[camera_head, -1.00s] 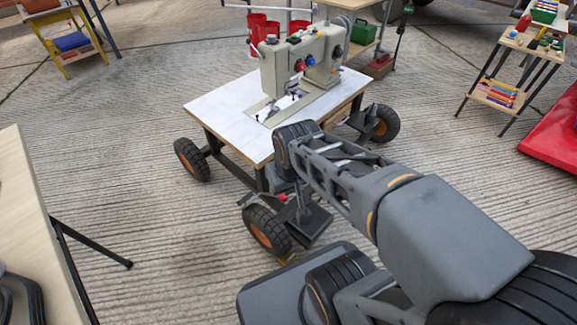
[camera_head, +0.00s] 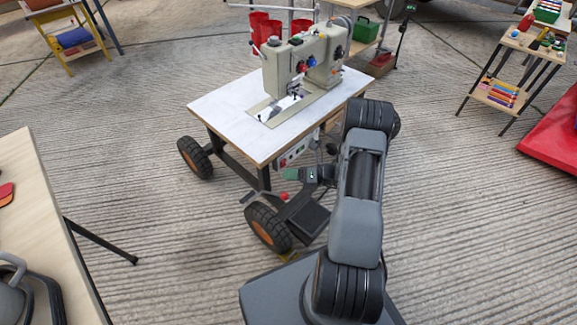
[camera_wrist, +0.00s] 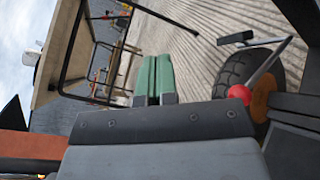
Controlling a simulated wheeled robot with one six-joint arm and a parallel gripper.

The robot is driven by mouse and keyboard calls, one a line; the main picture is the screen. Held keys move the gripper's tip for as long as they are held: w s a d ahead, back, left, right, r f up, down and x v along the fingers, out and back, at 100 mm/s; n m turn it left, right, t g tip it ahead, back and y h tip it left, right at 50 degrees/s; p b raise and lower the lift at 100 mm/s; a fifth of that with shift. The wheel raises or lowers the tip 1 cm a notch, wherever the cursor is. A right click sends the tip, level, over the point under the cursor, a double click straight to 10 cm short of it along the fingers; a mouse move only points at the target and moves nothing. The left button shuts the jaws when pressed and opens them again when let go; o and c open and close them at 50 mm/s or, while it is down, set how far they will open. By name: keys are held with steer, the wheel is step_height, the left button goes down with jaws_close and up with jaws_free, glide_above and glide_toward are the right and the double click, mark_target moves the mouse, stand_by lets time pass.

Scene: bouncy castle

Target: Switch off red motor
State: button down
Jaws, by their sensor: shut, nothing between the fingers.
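A sewing machine (camera_head: 305,60) stands on a white table (camera_head: 225,105) with wheels. Under the table's near edge is a pale box (camera_head: 293,153) with small red and green marks, partly hidden by the edge and my arm. I cannot tell whether it is the red motor; no plainly red motor shows. My gripper (camera_head: 290,174) is low beside the table, just below the box in the picture, its green fingers pointing left. In the wrist view its green fingers (camera_wrist: 153,78) are together and empty. Whether it touches anything is unclear.
A red ball knob (camera_head: 284,195) on a rod is just below my gripper; it also shows in the wrist view (camera_wrist: 240,93). A black wheel (camera_head: 268,228) stands beside it. A wooden table (camera_head: 40,215) is at left. Concrete floor between is clear.

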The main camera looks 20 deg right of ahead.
mark_target(285, 163)
steer(key=s+d+f+m+t+h, duration=0.2)
steer(key=d+f+m+t+h, duration=0.5)
steer(key=m, duration=0.8)
step_height(285, 163, down, 5)
steer(key=d+t, duration=0.3)
steer(key=shift+f+m+h+p, duration=0.2)
steer(key=shift+m+h+p, duration=0.15)
steer(key=shift+m+h, duration=0.05)
steer(key=shift+a, duration=0.15)
steer(key=b+x, duration=0.4)
steer(key=x, duration=1)
steer(key=shift+r, duration=0.1)
